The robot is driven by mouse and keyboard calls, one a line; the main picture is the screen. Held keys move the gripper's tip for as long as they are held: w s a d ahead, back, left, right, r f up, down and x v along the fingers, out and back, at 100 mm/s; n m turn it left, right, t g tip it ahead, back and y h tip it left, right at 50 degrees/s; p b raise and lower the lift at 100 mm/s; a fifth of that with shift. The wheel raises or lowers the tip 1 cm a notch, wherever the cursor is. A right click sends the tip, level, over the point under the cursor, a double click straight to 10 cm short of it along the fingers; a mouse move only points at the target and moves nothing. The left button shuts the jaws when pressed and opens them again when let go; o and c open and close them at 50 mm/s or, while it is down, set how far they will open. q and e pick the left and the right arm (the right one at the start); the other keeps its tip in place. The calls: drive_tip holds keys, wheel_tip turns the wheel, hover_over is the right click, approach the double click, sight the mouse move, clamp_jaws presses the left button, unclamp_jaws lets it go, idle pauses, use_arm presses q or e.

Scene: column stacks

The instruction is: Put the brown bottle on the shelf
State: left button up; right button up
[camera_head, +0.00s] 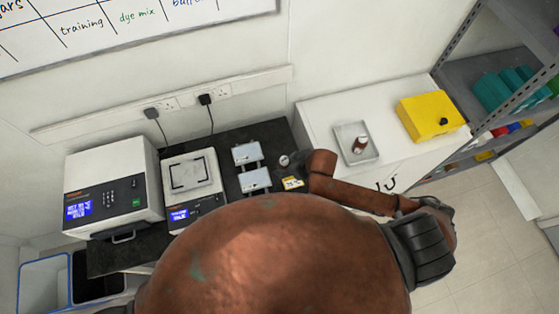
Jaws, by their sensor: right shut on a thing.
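A small brown bottle (360,145) with a pale top is in a grey tray (346,132) on the white cabinet. My right gripper (289,164) is dark and small in the view, over the right end of the black bench, left of that tray. It is shut on a small round-topped thing (284,160), mostly hidden by the gripper; I cannot tell its body colour. A metal shelf unit (470,72) stands at the right. My left gripper is not in view.
A yellow box (430,117) sits on the white cabinet (315,118). Teal boxes (505,88) are on the shelf unit. Two lab instruments (112,187) (193,183) and small pale blocks (249,153) stand on the black bench (270,135). My own arm hides the lower middle.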

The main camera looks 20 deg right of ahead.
drive_tip(key=w+f, duration=0.4)
drive_tip(key=w+d+f, duration=0.1)
drive_tip(key=w+f, duration=0.1)
drive_tip(key=shift+w+f, duration=0.15)
drive_tip(key=shift+w, duration=0.05)
drive_tip(key=shift+w+f, duration=0.2)
drive_tip(key=shift+f, duration=1.55)
drive_tip(key=shift+f, duration=0.15)
drive_tip(key=o, duration=1.3)
